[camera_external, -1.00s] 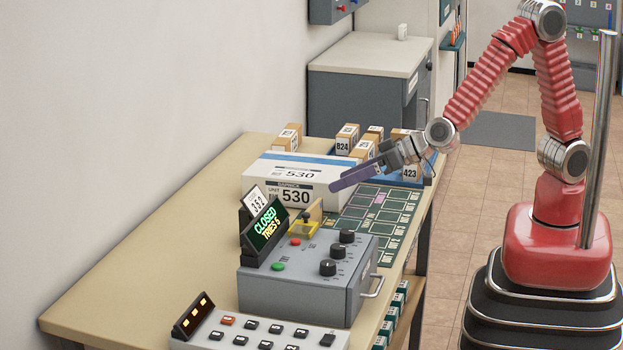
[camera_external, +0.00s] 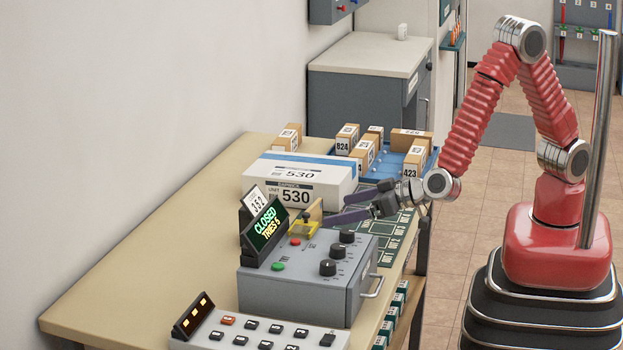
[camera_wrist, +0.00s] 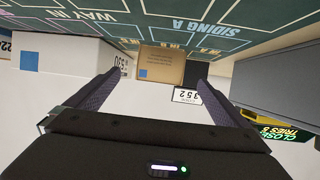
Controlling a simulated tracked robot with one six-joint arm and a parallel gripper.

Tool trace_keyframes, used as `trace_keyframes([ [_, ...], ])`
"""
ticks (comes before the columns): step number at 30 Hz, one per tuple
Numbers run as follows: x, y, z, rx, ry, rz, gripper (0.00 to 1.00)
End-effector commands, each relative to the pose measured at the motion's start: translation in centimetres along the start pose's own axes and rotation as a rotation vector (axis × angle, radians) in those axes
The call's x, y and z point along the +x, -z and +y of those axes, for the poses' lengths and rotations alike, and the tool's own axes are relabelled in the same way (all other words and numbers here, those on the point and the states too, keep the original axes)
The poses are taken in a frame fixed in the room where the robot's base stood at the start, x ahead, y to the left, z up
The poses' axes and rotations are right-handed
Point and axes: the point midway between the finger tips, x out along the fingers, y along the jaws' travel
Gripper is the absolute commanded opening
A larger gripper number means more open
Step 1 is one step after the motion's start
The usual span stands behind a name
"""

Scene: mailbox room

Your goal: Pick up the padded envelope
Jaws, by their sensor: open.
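A tan, upright flat piece, which looks like the padded envelope (camera_external: 315,210), stands at the yellow stand behind the grey control box. In the wrist view the tan envelope (camera_wrist: 160,66) has a blue square and small print, and lies ahead between my fingers. My gripper (camera_external: 336,209) is low over the table, its two purple fingers spread and pointing left at the envelope. In the wrist view my gripper (camera_wrist: 160,78) is open and empty, with a gap to the envelope. The envelope's lower part is hidden in the external view.
The white 530 box (camera_external: 300,180) stands close behind my fingers. The grey control box (camera_external: 305,275) is in front, with the yellow stand (camera_external: 302,228) and the CLOSED sign (camera_external: 268,226) beside it. A blue tray (camera_external: 385,165) of small cartons is behind. The table's left side is clear.

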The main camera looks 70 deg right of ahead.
Motion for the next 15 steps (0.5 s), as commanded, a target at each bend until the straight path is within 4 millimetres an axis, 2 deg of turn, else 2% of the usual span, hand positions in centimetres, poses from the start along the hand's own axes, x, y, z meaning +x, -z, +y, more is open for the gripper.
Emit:
trace_keyframes([
  [12,6.3,-0.1,0.1,0.0,-0.002,-0.002,1.0],
  [15,7.3,-0.1,0.1,0.0,-0.002,-0.002,1.0],
])
